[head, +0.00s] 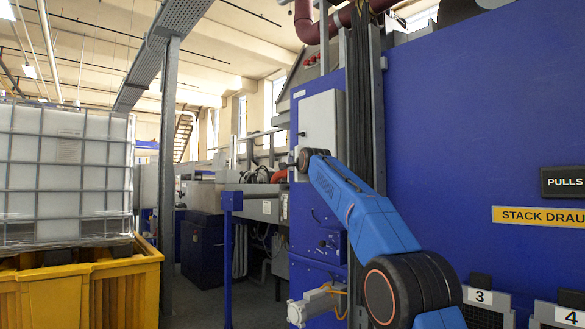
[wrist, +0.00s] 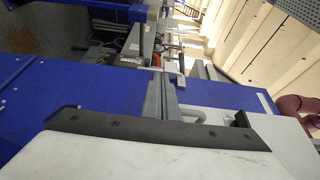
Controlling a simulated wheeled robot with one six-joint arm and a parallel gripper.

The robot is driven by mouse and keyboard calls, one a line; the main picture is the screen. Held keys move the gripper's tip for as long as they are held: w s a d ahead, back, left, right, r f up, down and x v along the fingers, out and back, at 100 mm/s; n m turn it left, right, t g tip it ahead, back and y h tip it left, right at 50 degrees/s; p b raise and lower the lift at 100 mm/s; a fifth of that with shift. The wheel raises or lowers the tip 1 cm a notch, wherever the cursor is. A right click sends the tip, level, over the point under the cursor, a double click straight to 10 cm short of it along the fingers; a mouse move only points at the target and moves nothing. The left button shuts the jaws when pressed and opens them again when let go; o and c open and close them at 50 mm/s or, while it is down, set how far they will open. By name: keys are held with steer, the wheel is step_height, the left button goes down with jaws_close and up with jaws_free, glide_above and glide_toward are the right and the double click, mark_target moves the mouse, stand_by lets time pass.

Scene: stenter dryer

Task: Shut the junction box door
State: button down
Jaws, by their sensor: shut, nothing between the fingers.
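The junction box (head: 321,120) is a pale grey box on the blue machine's near end, in the middle of the head view. My arm reaches up to its lower left edge, and my gripper (head: 293,157) is small and mostly hidden behind the wrist there. In the wrist view my gripper (wrist: 160,92) shows as grey fingers, shut and empty. A pale panel, seemingly part of the junction box (wrist: 285,138), lies at the lower right of the wrist view, close beside the gripper. I cannot tell the door's angle or whether the fingers touch it.
The blue machine wall (head: 470,110) fills the right side. A blue post (head: 229,255) stands left of the arm. A caged white tank (head: 65,165) sits on a yellow pallet (head: 95,290) at left. A dark red pipe (head: 305,22) runs above the box.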

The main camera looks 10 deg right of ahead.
steer(key=shift+d+f, duration=0.1)
steer(key=shift+d, duration=0.2)
steer(key=s+d, duration=0.3)
steer(key=s, duration=1.4)
steer(key=s+d+f+n+g+h, duration=0.1)
steer(key=s+d+f+n+g, duration=0.3)
steer(key=s+f, duration=1.5)
steer(key=s+d+f+n+g+h, duration=0.1)
steer(key=s+d+f+n+g, duration=0.3)
steer(key=s+f, duration=1.5)
steer(key=s+d+f+n+g+h, duration=0.1)
steer(key=s+d+f+n+g, duration=0.4)
steer(key=s+f, duration=1.4)
steer(key=n, duration=0.3)
steer(key=c, duration=2.5)
jaws_free()
steer(key=shift+s+d+r, duration=0.1)
